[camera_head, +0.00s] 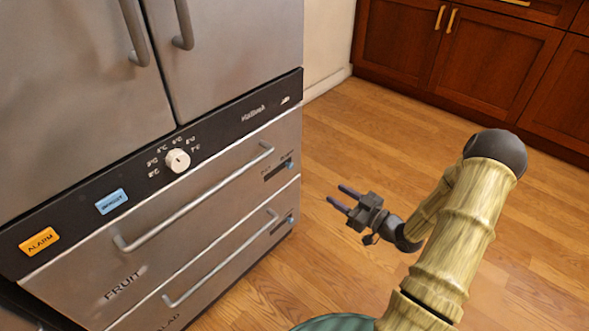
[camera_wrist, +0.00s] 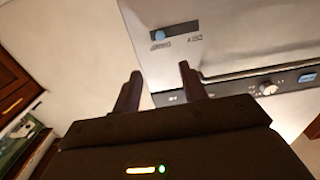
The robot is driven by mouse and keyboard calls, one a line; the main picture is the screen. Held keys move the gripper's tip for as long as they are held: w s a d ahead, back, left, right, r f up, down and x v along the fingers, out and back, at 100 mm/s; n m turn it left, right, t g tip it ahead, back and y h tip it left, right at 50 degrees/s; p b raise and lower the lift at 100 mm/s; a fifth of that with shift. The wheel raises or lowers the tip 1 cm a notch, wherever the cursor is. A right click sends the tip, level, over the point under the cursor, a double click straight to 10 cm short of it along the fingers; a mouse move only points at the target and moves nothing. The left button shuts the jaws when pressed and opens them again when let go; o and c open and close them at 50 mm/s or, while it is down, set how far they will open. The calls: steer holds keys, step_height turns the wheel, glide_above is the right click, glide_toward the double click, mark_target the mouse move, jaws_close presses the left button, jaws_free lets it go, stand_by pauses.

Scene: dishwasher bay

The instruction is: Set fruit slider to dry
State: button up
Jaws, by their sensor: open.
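The fruit slider is a small blue knob (camera_head: 290,164) at the right end of a dark slot on the upper drawer (camera_head: 200,215), marked FRUIT. In the wrist view the picture is turned over, and the blue knob (camera_wrist: 160,35) sits at the slot's left end, with small labels too blurred to read surely. My gripper (camera_head: 338,195) is open and empty, out in the air to the right of the drawer front, apart from it. In the wrist view its two fingers (camera_wrist: 160,72) point toward the drawer front, with the knob beyond their tips.
The fridge's dark panel (camera_head: 225,125) has a white dial (camera_head: 177,161), a blue button (camera_head: 112,201) and an orange ALARM button (camera_head: 39,241). A long bar handle (camera_head: 195,198) crosses the fruit drawer. A lower drawer has its own slider (camera_head: 290,219). Wood floor is clear rightward; brown cabinets (camera_head: 495,55) stand behind.

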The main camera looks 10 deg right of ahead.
mark_target(292, 167)
steer(key=b+x, duration=0.6)
steer(key=x, duration=1)
steer(key=shift+w+a+f, duration=0.1)
steer(key=shift+f, duration=0.1)
steer(key=shift+w+a+r, duration=0.15)
steer(key=shift+w+a, duration=0.2)
steer(key=shift+w, duration=0.1)
jaws_close()
